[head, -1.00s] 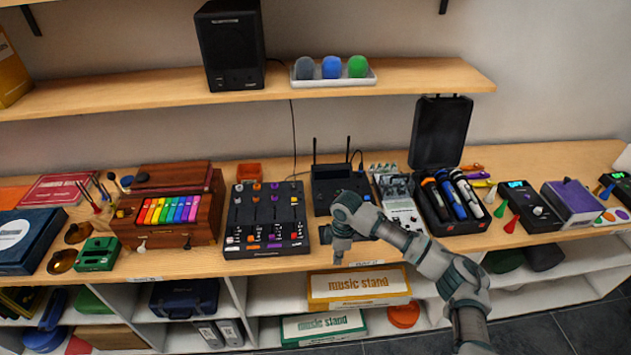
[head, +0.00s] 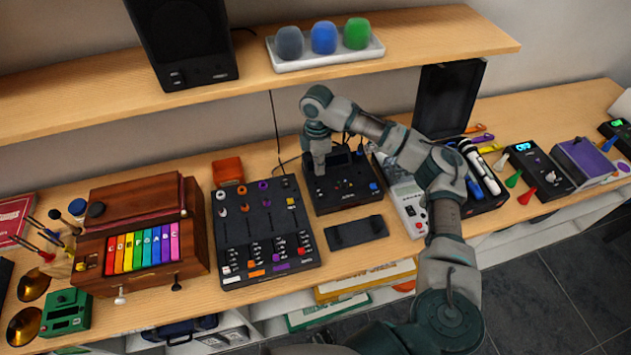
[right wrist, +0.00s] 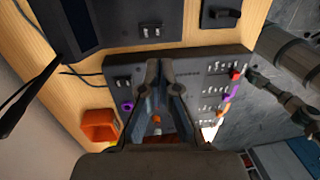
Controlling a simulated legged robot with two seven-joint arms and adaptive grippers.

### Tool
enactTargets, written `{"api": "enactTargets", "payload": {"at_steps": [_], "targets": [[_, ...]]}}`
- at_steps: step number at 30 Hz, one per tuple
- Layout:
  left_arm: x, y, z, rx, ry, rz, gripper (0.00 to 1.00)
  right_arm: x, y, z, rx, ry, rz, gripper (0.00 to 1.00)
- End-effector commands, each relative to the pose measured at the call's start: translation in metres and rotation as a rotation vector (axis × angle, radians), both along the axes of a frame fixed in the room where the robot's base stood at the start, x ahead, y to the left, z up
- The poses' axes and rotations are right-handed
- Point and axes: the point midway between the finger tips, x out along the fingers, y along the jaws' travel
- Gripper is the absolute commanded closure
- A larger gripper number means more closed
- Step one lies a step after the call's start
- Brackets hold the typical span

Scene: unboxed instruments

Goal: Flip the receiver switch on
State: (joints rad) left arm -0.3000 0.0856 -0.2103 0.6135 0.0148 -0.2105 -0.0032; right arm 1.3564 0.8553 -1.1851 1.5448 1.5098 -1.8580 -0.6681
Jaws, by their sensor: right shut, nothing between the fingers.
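The receiver (head: 345,198) is a black box on the bench, right of the mixer (head: 262,230), with a blue knob at its front right. My right gripper (head: 319,172) is shut and empty, pointing down over the receiver's left part and hiding some of it. I cannot tell whether it touches the receiver. In the right wrist view my fingers (right wrist: 166,66) appear in front of the mixer (right wrist: 195,95), and a dark box, seemingly the receiver (right wrist: 110,25), is at the top left. I cannot tell which way its switch is set. My left gripper is not in view.
A flat black box (head: 356,232) lies in front of the receiver. A white-grey device (head: 408,203) and an open microphone case (head: 446,98) are to the right. The shelf (head: 420,38) overhangs behind, holding a speaker (head: 183,45) and a tray (head: 330,60).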

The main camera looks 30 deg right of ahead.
Motion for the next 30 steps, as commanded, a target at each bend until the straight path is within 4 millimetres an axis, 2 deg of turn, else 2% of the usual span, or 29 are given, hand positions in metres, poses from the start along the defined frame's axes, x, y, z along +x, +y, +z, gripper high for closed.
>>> {"api": "enactTargets", "payload": {"at_steps": [7,10,22,30], "targets": [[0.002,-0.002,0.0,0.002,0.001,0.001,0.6,0.001,-0.003,-0.004,0.003,0.001,-0.001,1.0],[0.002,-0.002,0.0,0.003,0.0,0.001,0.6,0.001,-0.004,-0.012,0.003,0.002,-0.002,1.0],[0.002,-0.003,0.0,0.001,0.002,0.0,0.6,-0.008,0.001,-0.079,0.001,0.003,-0.001,1.0],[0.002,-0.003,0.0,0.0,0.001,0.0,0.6,-0.01,0.001,-0.101,0.002,0.002,-0.001,1.0]]}}
